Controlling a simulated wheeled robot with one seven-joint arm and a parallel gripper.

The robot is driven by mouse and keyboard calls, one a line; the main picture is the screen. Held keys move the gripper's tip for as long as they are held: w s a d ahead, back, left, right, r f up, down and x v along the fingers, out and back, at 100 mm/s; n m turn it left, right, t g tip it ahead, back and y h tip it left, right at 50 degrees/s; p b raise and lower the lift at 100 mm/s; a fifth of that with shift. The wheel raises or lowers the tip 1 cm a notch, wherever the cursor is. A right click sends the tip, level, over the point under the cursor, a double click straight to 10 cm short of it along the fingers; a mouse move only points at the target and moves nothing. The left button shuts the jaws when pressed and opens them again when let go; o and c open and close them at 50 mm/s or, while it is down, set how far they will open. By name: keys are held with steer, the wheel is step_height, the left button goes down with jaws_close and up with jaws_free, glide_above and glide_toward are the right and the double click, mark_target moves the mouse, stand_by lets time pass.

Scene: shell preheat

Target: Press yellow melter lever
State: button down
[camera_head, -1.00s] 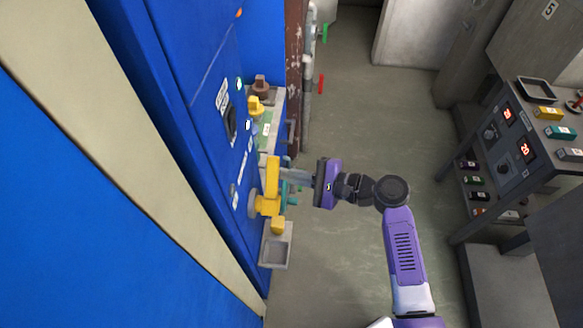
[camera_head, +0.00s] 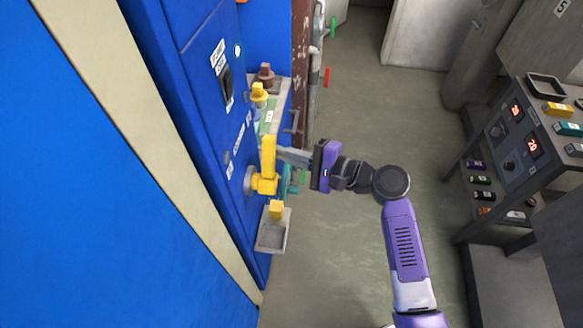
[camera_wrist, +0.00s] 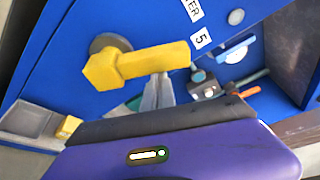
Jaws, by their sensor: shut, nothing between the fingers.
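The yellow melter lever (camera_head: 267,165) sticks out from the blue cabinet front on a round grey hub. In the wrist view the lever (camera_wrist: 140,65) crosses the picture, with its thick end at the left by the hub. My gripper (camera_head: 284,153) is shut and empty, its fingertips at the lever's arm in the head view. In the wrist view the fingertips (camera_wrist: 160,85) are right at the lever's lower edge; whether they touch it I cannot tell. A small yellow block (camera_head: 276,209) sits at the grey tray (camera_head: 273,237) below the lever.
The blue cabinet (camera_head: 120,190) fills the left side. A shelf behind the lever holds a yellow piece (camera_head: 259,92) and a brown piece (camera_head: 265,72). A grey control bench (camera_head: 515,150) with red displays stands at the right.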

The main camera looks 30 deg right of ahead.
mark_target(274, 161)
steer(key=s+n+b, duration=0.1)
steer(key=b, duration=0.1)
steer(key=s+a+n+t+b, duration=0.1)
steer(key=n+b, duration=0.1)
steer(key=b, duration=0.1)
steer(key=a+n+b, duration=0.1)
steer(key=n+b, duration=0.1)
steer(key=b, duration=0.1)
steer(key=shift+s+a+r+t+y, duration=0.1)
steer(key=shift+s+r+t+y, duration=0.2)
steer(key=shift+s+t+y, duration=0.1)
steer(key=s+a+n+y+b, duration=0.1)
steer(key=n+b, duration=0.1)
steer(key=b, duration=0.3)
steer(key=s+a+n+y+b, duration=0.1)
steer(key=n+b, duration=0.2)
steer(key=b, duration=0.2)
steer(key=s+n+b, duration=0.2)
steer(key=n+b, duration=0.1)
steer(key=b, duration=0.2)
steer(key=shift+a+t+y, duration=0.4)
steer(key=shift+a+n, duration=0.1)
steer(key=shift+n, duration=0.2)
